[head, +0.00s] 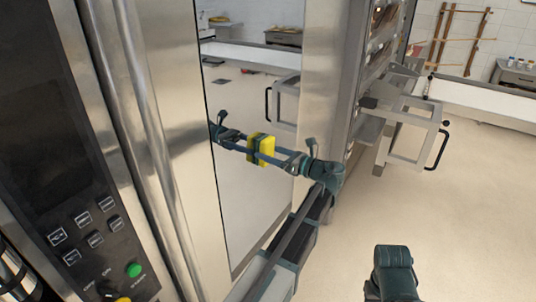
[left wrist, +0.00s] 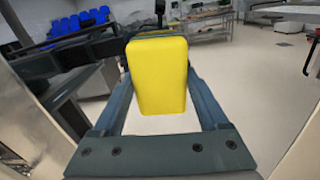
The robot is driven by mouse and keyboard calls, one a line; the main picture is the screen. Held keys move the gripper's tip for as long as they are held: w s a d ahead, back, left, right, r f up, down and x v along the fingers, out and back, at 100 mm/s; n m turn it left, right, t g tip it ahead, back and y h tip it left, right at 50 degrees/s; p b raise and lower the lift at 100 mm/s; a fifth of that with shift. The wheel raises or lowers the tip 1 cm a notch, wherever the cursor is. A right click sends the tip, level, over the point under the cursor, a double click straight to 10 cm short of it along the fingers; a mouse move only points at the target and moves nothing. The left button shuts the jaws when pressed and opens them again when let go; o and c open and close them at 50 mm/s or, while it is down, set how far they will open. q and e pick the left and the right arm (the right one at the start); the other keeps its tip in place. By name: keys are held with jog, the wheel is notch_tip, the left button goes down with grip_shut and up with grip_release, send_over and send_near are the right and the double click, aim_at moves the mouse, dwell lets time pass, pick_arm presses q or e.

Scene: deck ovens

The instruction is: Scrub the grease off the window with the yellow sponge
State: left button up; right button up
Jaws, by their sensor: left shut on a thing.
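The yellow sponge (head: 263,149) is between the fingers of my left gripper (head: 278,155), which is shut on it. In the left wrist view the sponge (left wrist: 158,75) stands upright between the two fingers (left wrist: 165,110). The window (head: 240,205) is a tall, mirror-like pane in the head view. The gripper's reflection meets the sponge there, so the sponge is at or very close to the pane; contact is not certain. I cannot clearly make out grease on it. Part of my right arm shows at the bottom, but its gripper does not.
A steel oven front with a control panel (head: 95,235) stands close on the left. To the right, oven doors with black handles (head: 437,150) jut out. The floor (head: 440,220) at right is clear. A wooden rack (head: 458,40) is at the back.

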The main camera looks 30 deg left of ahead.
aim_at(274, 151)
pick_arm(q)
jog(key=shift+w, duration=1.65)
jog(key=shift+w, duration=0.1)
jog(key=w, duration=0.3)
jog(key=shift+w+d, duration=0.15)
jog(key=shift+d, duration=0.1)
jog(key=shift+s+a, duration=0.2)
jog(key=shift+s, duration=1.6)
jog(key=shift+s, duration=0.1)
jog(key=shift+s, duration=1.65)
